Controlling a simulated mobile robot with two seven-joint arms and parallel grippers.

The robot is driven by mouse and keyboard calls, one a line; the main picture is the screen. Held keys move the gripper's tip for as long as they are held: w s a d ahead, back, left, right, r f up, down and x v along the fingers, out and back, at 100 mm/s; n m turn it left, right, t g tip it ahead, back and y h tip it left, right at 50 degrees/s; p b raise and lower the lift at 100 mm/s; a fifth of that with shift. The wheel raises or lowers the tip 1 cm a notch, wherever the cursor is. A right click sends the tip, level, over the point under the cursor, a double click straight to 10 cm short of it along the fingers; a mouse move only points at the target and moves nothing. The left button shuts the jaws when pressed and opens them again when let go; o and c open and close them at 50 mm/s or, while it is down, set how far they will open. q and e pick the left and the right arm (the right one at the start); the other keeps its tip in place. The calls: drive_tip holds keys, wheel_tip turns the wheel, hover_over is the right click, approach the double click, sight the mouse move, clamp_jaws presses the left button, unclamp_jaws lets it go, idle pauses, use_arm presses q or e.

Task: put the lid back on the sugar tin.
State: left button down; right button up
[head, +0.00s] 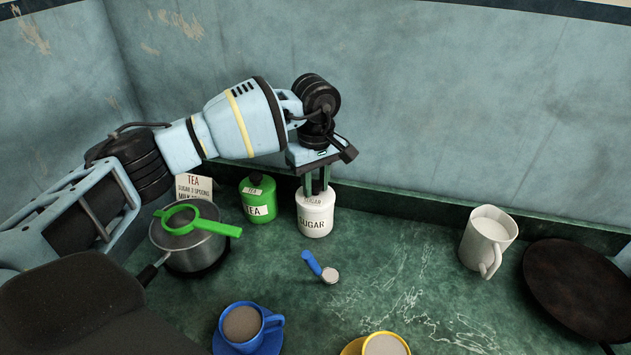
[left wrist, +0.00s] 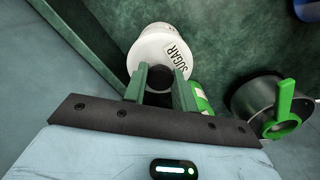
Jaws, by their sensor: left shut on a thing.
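The white sugar tin (head: 317,222) stands upright at the back of the worktop, its label facing forward. Its white lid (head: 313,201), with a small label, is at the top of the tin, in line with it. I see no clear gap between them, but cannot tell if the lid is fully seated. My left gripper (head: 316,186) points down from above, shut on the lid's knob. In the left wrist view the dark knob (left wrist: 180,74) shows between the fingers, with the white tin behind. My right gripper is not in view.
A green tea tin (head: 259,208) stands close left of the sugar tin. Further left is a pot (head: 190,250) with a green strainer (head: 190,222). A blue-handled scoop (head: 321,268), blue cup (head: 243,324), yellow cup (head: 386,345), white jug (head: 488,238) and dark pan (head: 580,290) stand around.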

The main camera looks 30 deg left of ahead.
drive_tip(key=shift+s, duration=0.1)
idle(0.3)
use_arm(q)
drive_tip(key=c, duration=0.6)
unclamp_jaws()
drive_tip(key=shift+r+p, duration=1.3)
drive_tip(key=shift+r, duration=2.2)
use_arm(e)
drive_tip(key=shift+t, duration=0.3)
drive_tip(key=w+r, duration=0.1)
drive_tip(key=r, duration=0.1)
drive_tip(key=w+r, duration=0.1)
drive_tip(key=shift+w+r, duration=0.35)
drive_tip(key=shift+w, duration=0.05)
use_arm(q)
drive_tip(key=c, duration=0.7)
clamp_jaws()
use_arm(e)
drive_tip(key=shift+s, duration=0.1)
